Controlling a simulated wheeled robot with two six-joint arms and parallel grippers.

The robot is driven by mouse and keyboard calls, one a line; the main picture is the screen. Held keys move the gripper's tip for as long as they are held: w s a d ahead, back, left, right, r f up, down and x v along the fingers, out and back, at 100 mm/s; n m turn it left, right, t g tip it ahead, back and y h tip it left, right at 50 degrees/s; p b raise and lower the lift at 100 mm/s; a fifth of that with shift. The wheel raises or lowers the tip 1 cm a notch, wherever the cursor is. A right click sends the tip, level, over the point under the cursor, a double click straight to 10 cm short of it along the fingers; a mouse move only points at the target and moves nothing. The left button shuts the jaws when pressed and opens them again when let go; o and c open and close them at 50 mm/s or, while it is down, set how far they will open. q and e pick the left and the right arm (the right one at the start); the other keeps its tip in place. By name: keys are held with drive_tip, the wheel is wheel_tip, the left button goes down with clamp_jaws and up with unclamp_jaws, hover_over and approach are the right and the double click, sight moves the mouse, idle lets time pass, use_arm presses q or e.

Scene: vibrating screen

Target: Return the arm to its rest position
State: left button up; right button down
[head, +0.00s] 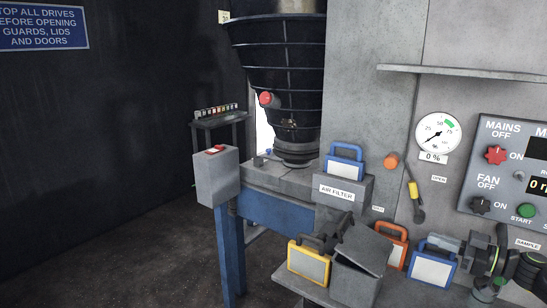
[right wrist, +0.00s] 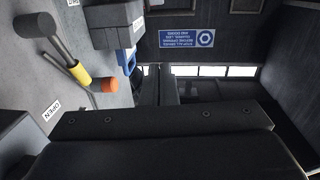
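My right arm comes in at the lower right of the head view, black with green rings. Its gripper (head: 447,243) is in front of the panel wall, just above a blue-framed filter (head: 431,268). The fingertips are too small there to read. In the right wrist view a wide dark part of my gripper (right wrist: 160,135) fills the lower part, and nothing is seen held in it.
A yellow-handled lever (head: 412,188) and orange knob (head: 391,161) are on the wall. A ledge (head: 291,280) bears a yellow-framed filter (head: 308,264), an orange-framed filter (head: 396,253) and a lidded grey bin (head: 353,284). Another blue filter (head: 344,164) stands on the air filter box (head: 342,190).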

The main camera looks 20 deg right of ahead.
drive_tip(key=s+a+f+m+h, duration=0.4)
drive_tip(key=a+f+h, duration=0.15)
drive_tip(key=f, duration=0.45)
drive_tip(key=s+a+f+m+h, duration=0.45)
drive_tip(key=f+h, duration=0.25)
drive_tip(key=f, duration=0.2)
drive_tip(key=s+a+f+g, duration=0.3)
drive_tip(key=s+a+g, duration=0.3)
drive_tip(key=s, duration=0.5)
drive_tip(key=s+a+f+g, duration=0.2)
drive_tip(key=s+a+g, duration=0.3)
drive_tip(key=s+a, duration=0.4)
wheel_tip(320, 180, down, 27)
drive_tip(key=s+d+g+b, duration=0.1)
drive_tip(key=d+b, duration=0.1)
drive_tip(key=d, duration=0.1)
use_arm(q)
drive_tip(key=f+b, duration=0.2)
drive_tip(key=f, duration=0.2)
drive_tip(key=shift+s, duration=0.2)
use_arm(e)
drive_tip(key=s+a+f+g+y, duration=0.1)
drive_tip(key=s+f, duration=1.4)
drive_tip(key=f, duration=0.3)
drive_tip(key=shift+s+a, duration=0.2)
drive_tip(key=shift+a, duration=0.1)
